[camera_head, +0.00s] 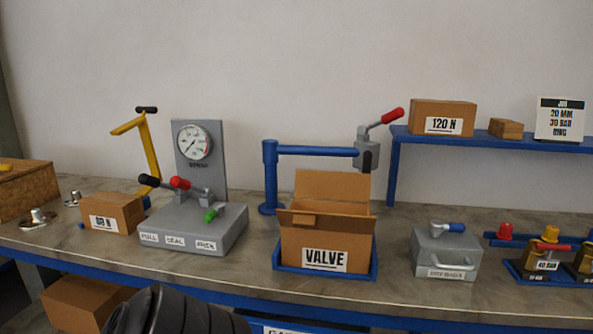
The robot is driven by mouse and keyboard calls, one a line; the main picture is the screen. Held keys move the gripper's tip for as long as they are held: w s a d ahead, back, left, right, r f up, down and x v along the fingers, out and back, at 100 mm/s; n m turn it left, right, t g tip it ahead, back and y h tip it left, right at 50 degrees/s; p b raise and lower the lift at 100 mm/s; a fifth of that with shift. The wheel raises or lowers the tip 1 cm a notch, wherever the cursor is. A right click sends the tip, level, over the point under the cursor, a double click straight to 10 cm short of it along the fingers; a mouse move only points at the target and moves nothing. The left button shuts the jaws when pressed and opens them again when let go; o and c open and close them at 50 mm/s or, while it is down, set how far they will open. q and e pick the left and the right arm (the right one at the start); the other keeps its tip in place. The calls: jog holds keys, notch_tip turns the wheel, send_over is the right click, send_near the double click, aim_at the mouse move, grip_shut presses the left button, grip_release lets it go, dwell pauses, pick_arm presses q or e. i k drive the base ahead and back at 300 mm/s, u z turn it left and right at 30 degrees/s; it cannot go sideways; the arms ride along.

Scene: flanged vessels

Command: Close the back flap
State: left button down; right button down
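A brown cardboard box labelled VALVE (324,246) stands in a blue tray (326,272) on the bench, right of the picture's middle. Its back flap (332,186) stands up, nearly upright, behind the opening. The top is open, and I cannot make out what is inside. A dark rounded part of my own arm shows at the bottom left, well in front of the box. Neither gripper's fingers are in view.
A blue post with a horizontal arm (318,150) and a red-handled clamp (380,130) stands behind the box. A grey gauge fixture (192,228) with levers is to the left. A grey metal box (446,252) is to the right. Bare bench (393,240) lies between.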

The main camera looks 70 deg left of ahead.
aim_at(327, 184)
jog(key=k, duration=0.2)
jog(key=u, duration=1.1)
